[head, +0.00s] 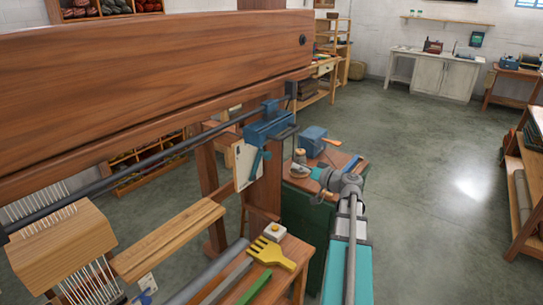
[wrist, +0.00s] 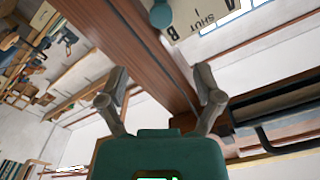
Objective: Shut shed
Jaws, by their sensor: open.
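The loom's blue shed mechanism (head: 268,128) sits on a dark rod under the big wooden beam. A blue lever (head: 254,164) hangs from it in front of a pale plate (head: 243,168). In the wrist view the plate (wrist: 190,20) reads "SHUT", "A" and "B", and the lever's round blue end (wrist: 161,14) shows at its edge. My gripper (wrist: 162,92) is open and empty, with a wooden post behind the gap between its fingers. In the head view my gripper (head: 304,172) is right of the lever and apart from it.
A blue box (head: 312,140) stands on a green cabinet behind my gripper. Open floor (head: 430,160) lies to the right.

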